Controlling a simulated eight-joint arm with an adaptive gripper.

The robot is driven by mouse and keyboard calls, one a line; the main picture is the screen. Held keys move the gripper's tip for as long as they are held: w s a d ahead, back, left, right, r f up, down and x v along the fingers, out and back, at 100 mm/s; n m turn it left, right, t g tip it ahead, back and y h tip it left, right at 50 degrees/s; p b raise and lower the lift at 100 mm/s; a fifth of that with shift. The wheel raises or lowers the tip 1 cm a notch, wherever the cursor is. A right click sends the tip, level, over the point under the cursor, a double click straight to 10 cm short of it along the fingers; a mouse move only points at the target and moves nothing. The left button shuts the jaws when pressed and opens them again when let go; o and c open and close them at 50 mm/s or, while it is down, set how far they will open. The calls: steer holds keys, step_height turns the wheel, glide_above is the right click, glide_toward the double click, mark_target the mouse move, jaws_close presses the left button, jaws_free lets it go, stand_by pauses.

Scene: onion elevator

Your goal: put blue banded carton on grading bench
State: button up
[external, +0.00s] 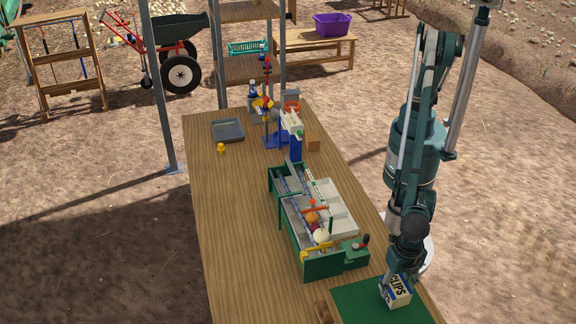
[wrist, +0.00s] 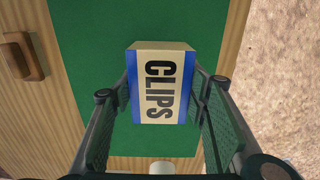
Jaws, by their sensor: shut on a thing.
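The blue banded carton (external: 401,293) is a small cream box with blue bands and the word CLIPS. It is at the near right end of the wooden table, over a green mat (external: 364,306). My gripper (external: 393,281) points down and is shut on the carton. In the wrist view the carton (wrist: 160,70) sits between the two finger pads, with its CLIPS face towards the camera. I cannot tell whether its underside touches the mat. No label shows which surface is the grading bench; the long wooden table (external: 225,215) bears the mat.
A green-framed sorting machine (external: 322,266) with white bins and several round items stands mid-table. A blue-and-red stand (external: 277,139), a grey tray (external: 228,130) and a brown block (external: 313,141) are farther back. The table's left side is mostly clear. A wooden block (wrist: 23,56) lies beside the mat.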

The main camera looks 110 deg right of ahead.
mark_target(397, 285)
steer(key=shift+f, duration=1.85)
steer(key=shift+f+b, duration=0.2)
steer(key=shift+b, duration=0.15)
steer(key=o, duration=1)
steer(key=shift+r, duration=0.2)
step_height(397, 285, up, 12)
steer(key=shift+p, duration=0.65)
